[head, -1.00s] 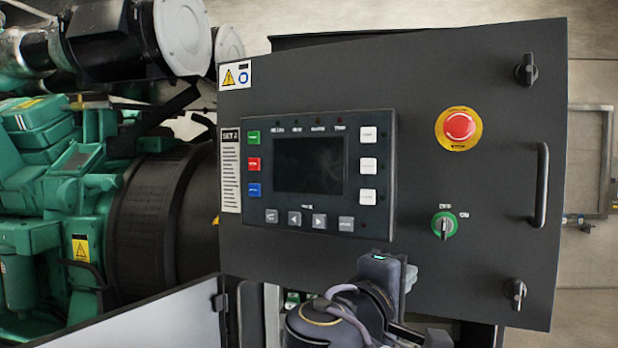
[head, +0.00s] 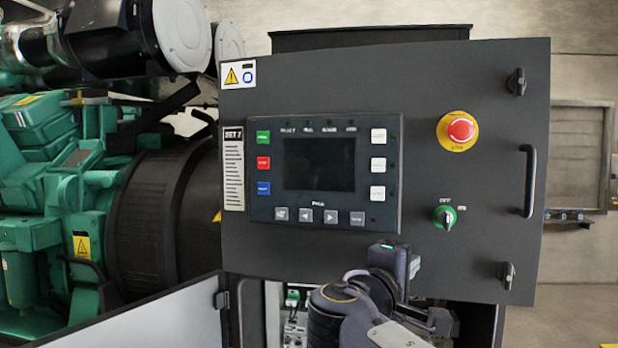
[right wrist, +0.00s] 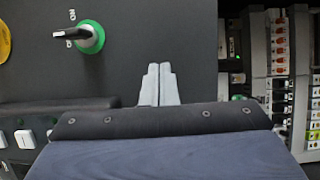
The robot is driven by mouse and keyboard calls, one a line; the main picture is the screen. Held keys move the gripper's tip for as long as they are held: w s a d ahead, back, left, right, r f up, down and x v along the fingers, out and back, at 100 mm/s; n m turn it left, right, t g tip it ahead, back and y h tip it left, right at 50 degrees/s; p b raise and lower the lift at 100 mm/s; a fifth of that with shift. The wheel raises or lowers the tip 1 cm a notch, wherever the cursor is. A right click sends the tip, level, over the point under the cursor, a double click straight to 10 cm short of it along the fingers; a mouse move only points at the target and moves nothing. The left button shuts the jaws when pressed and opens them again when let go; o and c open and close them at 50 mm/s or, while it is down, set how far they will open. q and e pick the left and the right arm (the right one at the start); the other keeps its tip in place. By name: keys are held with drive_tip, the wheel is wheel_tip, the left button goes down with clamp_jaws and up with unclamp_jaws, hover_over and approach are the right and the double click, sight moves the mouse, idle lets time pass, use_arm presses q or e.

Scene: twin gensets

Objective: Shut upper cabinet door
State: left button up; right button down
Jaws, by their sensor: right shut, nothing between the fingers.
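The upper cabinet door (head: 430,240) is a dark grey panel, hinged on the left, with a screen, buttons, a red stop button, a green switch and a handle (head: 530,181) on the right. It stands ajar, its right side out from the cabinet (head: 370,38). My right gripper (head: 440,320) is at the door's lower edge in the head view, fingers pointing right. In the right wrist view the shut, empty fingers (right wrist: 158,85) overlap the door's outer face (right wrist: 185,50), near the switch (right wrist: 88,37). Whether they touch it I cannot tell. My left gripper is not in view.
Below, a lower door (head: 150,325) with a pale inner face stands open at the left. The cabinet interior with breakers (right wrist: 280,60) shows past the door edge in the right wrist view. The green engine (head: 60,200) fills the left. The wall side at right looks free.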

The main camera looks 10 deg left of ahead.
drive_tip(key=x, duration=0.2)
drive_tip(key=p+x, duration=0.1)
drive_tip(key=x, duration=0.2)
drive_tip(key=shift+w+a+f, duration=0.1)
drive_tip(key=shift+w+a, duration=0.1)
drive_tip(key=shift+a, duration=0.25)
drive_tip(key=b+v, duration=0.2)
drive_tip(key=v, duration=0.6)
drive_tip(key=shift+s+b, duration=0.2)
drive_tip(key=shift+b, duration=0.1)
drive_tip(key=shift+a, duration=0.1)
